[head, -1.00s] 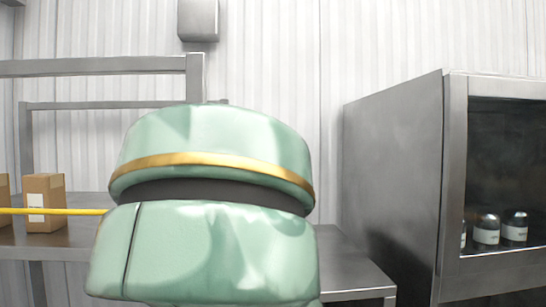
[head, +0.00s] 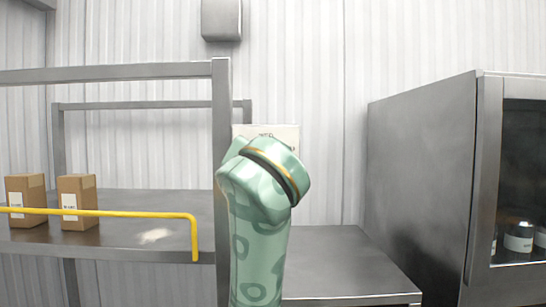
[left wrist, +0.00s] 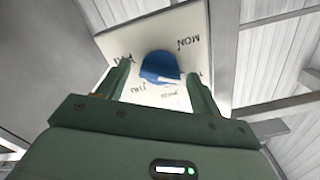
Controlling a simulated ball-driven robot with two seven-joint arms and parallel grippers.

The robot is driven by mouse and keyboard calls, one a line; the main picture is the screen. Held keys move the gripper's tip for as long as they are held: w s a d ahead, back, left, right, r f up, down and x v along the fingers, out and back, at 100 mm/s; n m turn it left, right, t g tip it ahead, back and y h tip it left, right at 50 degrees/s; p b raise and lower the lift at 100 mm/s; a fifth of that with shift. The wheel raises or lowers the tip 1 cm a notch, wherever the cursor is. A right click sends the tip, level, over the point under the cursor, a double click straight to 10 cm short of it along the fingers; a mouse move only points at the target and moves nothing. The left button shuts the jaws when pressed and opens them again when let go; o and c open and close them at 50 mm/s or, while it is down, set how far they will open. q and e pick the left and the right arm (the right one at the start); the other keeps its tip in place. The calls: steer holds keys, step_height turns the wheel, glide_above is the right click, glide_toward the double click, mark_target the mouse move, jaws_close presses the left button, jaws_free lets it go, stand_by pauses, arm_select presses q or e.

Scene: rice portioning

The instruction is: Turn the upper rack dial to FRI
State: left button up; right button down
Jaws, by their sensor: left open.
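In the left wrist view a white dial plate (left wrist: 184,25) carries a round blue knob (left wrist: 158,64) with a pale mark on its lower right part. Printed day labels ring the knob; MON and THU read fairly clearly, the others are blurred or partly covered. My left gripper (left wrist: 159,70) is open, one finger on each side of the knob; contact cannot be told. In the head view the plate's top edge (head: 284,131) shows behind my green arm, which hides the knob and the gripper. My right gripper is not in view.
A grey rack (head: 221,100) with a shelf stands at left, holding two cardboard boxes (head: 77,203). A bent yellow bar (head: 130,213) runs across its front. A grey cabinet (head: 420,170) with bottles stands at right, beside a low metal table (head: 340,265).

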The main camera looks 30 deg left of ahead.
arm_select(q)
steer(key=shift+w+a, duration=0.1)
steer(key=shift+w, duration=0.1)
steer(key=c, duration=1)
